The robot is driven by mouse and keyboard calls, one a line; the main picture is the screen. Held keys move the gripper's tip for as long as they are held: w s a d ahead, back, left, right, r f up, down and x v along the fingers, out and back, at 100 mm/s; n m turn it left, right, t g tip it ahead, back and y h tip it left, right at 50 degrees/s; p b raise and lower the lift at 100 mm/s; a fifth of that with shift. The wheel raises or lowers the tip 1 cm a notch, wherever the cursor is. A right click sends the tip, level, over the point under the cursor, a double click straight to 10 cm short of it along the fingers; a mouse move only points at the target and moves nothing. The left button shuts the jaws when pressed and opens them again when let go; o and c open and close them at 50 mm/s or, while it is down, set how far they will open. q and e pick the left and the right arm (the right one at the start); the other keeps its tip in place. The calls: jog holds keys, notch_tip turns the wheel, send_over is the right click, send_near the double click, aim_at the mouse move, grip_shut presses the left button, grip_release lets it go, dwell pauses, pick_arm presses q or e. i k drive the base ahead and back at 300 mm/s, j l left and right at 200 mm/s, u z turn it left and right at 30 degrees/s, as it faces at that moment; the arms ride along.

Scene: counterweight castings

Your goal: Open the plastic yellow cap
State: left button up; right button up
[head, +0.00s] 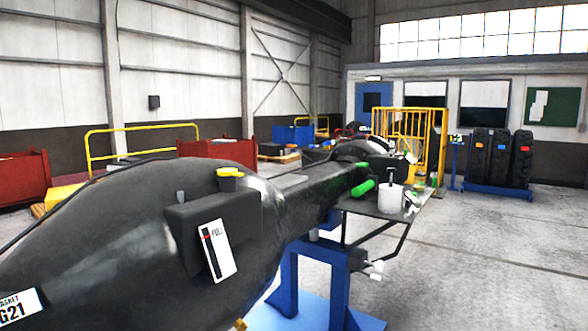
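The yellow cap (230,172) sits on top of a dark box-shaped tank (205,222) on the side of a large black casting (110,235). The cap looks seated on its neck, with a wider rim at the top. I cannot tell whether it is latched. A small grey stub (181,197) stands to its left on the same tank. A white level label marked FULL (216,250) is on the tank's front face. Neither of my grippers shows in this view.
A blue stand (311,275) carries the casting. A small dark shelf (365,206) at its right holds a white container (390,199), near a green cylinder (363,187).

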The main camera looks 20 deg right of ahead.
aim_at(223, 172)
jog(key=i+l+z, duration=0.3)
jog(key=i, duration=0.15)
jog(key=i+z, duration=0.25)
jog(key=i, duration=0.25)
